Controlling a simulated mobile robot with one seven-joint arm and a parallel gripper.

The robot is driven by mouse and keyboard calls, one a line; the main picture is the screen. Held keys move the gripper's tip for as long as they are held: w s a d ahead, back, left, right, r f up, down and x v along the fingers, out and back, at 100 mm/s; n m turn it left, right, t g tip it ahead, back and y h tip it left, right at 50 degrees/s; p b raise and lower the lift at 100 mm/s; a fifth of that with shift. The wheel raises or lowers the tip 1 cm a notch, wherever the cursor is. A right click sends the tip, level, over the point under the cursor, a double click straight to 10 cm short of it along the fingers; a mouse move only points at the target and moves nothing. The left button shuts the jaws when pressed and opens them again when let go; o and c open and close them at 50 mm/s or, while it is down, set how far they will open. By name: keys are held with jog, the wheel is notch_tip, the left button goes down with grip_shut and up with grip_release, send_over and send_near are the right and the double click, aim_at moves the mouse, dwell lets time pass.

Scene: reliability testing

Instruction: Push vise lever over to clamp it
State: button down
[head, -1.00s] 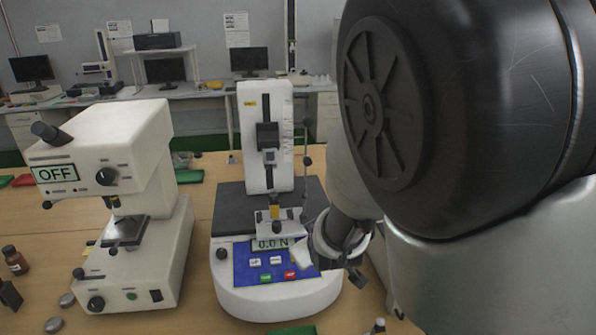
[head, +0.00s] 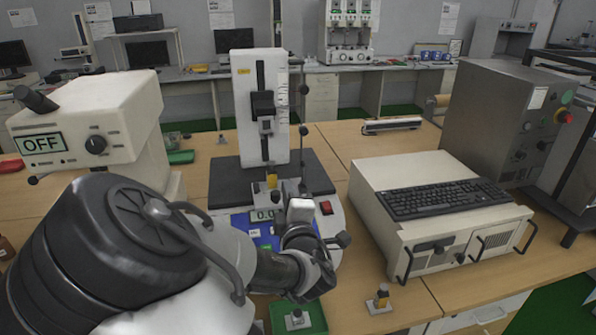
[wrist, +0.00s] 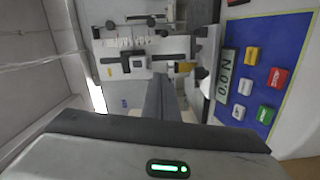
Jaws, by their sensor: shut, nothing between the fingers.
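The white test stand (head: 262,100) stands in the middle of the table. Its small metal vise (head: 262,188) sits low in front of the column, with a yellow piece (head: 272,180) at it. The vise also shows in the wrist view (wrist: 201,72), right of and beyond my fingertips. I cannot clearly make out its lever. My gripper (wrist: 165,100) is shut and empty, its dark fingers reaching toward the stand. In the head view my arm and hand cover the front of the stand and part of its blue panel (head: 241,222); contact with the vise cannot be told.
A microscope-like tester (head: 95,125) reading OFF stands at left. A beige computer case (head: 385,175) with a black keyboard (head: 440,199) stands at right. Small fixtures lie at the front, one on a green mat (head: 318,314) and one on bare table (head: 380,300). A thin rod (head: 303,125) rises beside the column.

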aim_at(303, 173)
jog(key=shift+w+d+f, duration=0.15)
jog(key=shift+w+d, duration=0.05)
jog(key=shift+w, duration=1.75)
jog(key=shift+w+d+f, duration=0.15)
jog(key=shift+w+d, duration=0.1)
jog(key=shift+w, duration=1.65)
jog(key=shift+w+d+f, duration=0.15)
jog(key=shift+w+d, duration=0.05)
jog(key=shift+w, duration=1.75)
